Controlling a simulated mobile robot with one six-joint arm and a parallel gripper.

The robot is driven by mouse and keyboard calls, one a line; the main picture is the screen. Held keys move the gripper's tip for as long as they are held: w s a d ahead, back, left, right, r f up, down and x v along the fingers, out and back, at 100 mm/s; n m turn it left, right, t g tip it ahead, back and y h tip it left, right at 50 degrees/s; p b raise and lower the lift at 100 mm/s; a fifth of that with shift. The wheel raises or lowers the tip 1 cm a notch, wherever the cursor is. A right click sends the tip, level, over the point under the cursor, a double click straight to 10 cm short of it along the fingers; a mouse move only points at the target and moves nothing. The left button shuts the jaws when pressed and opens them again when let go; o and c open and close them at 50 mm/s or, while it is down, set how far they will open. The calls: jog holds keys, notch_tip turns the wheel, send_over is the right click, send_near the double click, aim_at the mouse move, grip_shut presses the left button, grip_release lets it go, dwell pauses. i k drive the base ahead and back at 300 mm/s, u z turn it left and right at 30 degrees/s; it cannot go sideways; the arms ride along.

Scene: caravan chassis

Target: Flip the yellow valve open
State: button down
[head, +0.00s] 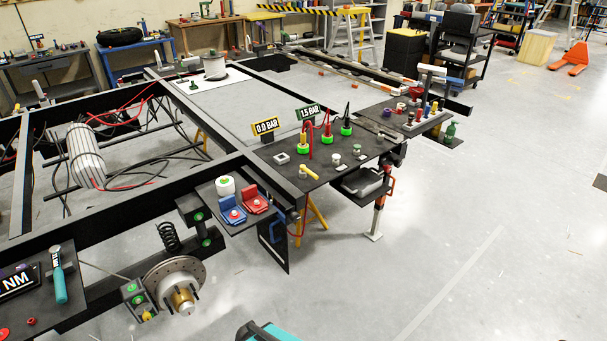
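A small yellow valve handle (309,172) shows on the black plate (283,177), near the plate's front edge. It looks like a short bar lying at a slant; its exact valve setting is too small to tell. A "0.0 BAR" sign (265,127) and a "1.5 BAR" sign (308,113) stand at the back of the plate. Red-and-green fittings (303,146) stand behind the handle.
A white square part (282,158) and small knobs (336,159) share the plate. A shelf (240,222) with red and blue parts (255,199) sits at the left. A brake disc (174,285) is at lower left. The grey floor (460,240) at right is clear.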

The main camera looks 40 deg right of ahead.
aim_at(302, 168)
jog(key=z, duration=0.05)
jog(key=i, duration=0.9)
jog(key=u, duration=0.05)
